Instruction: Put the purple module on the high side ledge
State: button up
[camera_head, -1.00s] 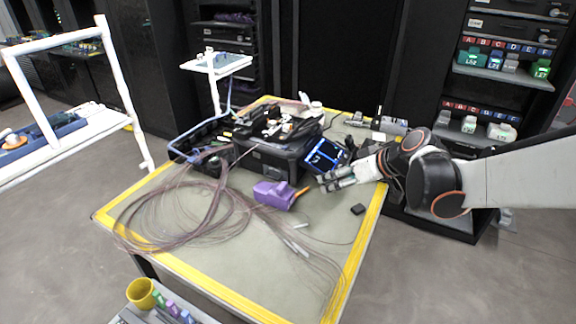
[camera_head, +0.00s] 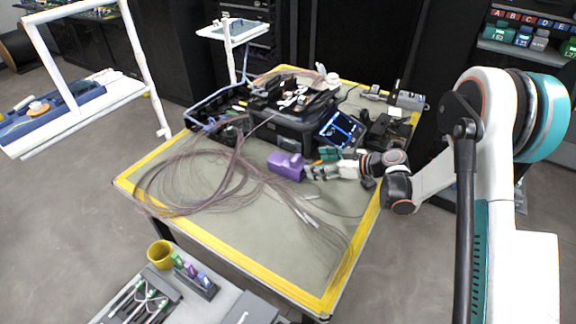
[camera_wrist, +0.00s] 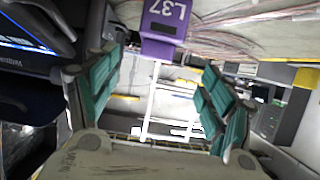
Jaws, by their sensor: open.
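The purple module (camera_head: 286,165) lies on the work table (camera_head: 237,257), in front of the black case. In the wrist view the purple module (camera_wrist: 164,28), marked L37, sits at the top centre, ahead of the teal finger pads. My gripper (camera_head: 318,166) is just right of the module, low over the table, with its fingers towards it. In the wrist view my gripper (camera_wrist: 158,92) is open with nothing between its fingers. Contact with the module cannot be told. A small raised white ledge (camera_head: 228,37) stands on a post behind the table's left side.
A black splicing case (camera_head: 290,125) and a lit screen (camera_head: 341,130) stand behind the gripper. Loose thin fibres (camera_head: 200,180) spread over the table's left and front. A white-framed shelf (camera_head: 75,120) is at left. A yellow cup (camera_head: 161,254) stands on the front cart.

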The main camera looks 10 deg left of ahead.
jog(key=b, duration=0.2)
send_near(287, 160)
jog(key=x, duration=0.4)
jog(key=shift+s+a+f, duration=0.15)
jog(key=shift+a+f, duration=0.2)
jog(key=shift+f, duration=0.05)
jog(key=shift+b+x, duration=1.2)
jog(key=shift+x, duration=1.2)
jog(key=shift+w+a+f, duration=0.2)
jog(key=shift+w+a, duration=0.1)
jog(key=shift+w, duration=0.05)
jog(key=shift+c, duration=0.2)
jog(key=c, duration=1.4)
jog(key=shift+o, duration=0.2)
jog(key=shift+r, duration=0.2)
